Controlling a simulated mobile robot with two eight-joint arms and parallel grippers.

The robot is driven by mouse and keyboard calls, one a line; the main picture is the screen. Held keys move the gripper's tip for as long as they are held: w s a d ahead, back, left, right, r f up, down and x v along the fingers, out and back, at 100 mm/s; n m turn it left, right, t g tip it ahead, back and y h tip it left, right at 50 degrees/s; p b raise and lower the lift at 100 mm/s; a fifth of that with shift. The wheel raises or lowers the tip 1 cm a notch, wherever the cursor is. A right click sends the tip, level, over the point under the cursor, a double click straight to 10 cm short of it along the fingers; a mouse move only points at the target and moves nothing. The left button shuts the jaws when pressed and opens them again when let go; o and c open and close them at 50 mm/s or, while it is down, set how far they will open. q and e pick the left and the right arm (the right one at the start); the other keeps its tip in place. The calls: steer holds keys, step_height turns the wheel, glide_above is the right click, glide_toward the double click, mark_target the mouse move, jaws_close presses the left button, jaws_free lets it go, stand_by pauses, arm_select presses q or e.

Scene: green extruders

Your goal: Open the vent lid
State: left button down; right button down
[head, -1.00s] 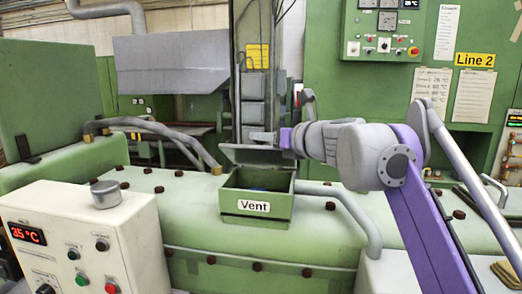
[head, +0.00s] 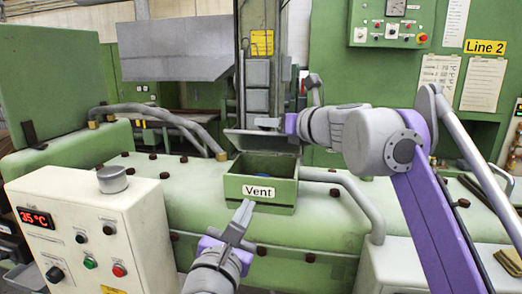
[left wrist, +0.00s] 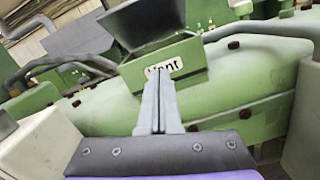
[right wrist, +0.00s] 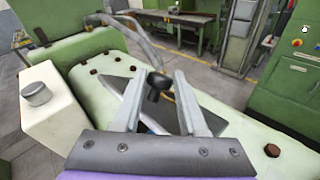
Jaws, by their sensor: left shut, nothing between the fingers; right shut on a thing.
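The green vent box (head: 240,187), labelled "Vent", sits on the long green machine. Its grey lid (head: 262,141) is raised at the back, and something blue shows inside. In the left wrist view the lid (left wrist: 145,20) stands tilted up above the box (left wrist: 128,74). My right gripper (head: 268,122) is at the lid's top edge. In the right wrist view its fingers (right wrist: 157,84) are shut on the lid's dark knob (right wrist: 156,98). My left gripper (head: 243,208) is shut and empty, in front of the box's label; its fingers show together in the left wrist view (left wrist: 160,80).
A white control box (head: 90,220) with a grey knob and a red display stands at the left. A bent grey pipe (head: 355,195) runs right of the vent. Several dark bolts dot the green machine top (head: 170,180). Hoses (head: 180,120) lie behind at left.

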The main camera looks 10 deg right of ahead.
arm_select(q)
step_height(320, 180, up, 3)
steer(key=n+t, duration=0.1)
steer(key=n, duration=0.2)
glide_toward(262, 138)
steer(key=w+d+f, duration=0.2)
steer(key=w+f, duration=0.2)
steer(key=shift+w+d+r+n, duration=0.2)
steer(key=shift+w+r+n, duration=0.1)
steer(key=shift+w+r, duration=0.8)
steer(key=shift+w+d+r, duration=0.15)
steer(key=shift+w+r, duration=0.2)
steer(key=shift+r, duration=0.35)
steer(key=shift+w+r, duration=0.15)
steer(key=shift+r, duration=0.1)
steer(key=shift+w+r+g+y, duration=0.25)
steer(key=shift+r+g+y, duration=0.05)
steer(key=shift+r, duration=0.25)
arm_select(e)
steer(key=shift+s+a, duration=0.1)
steer(key=shift+a, duration=0.05)
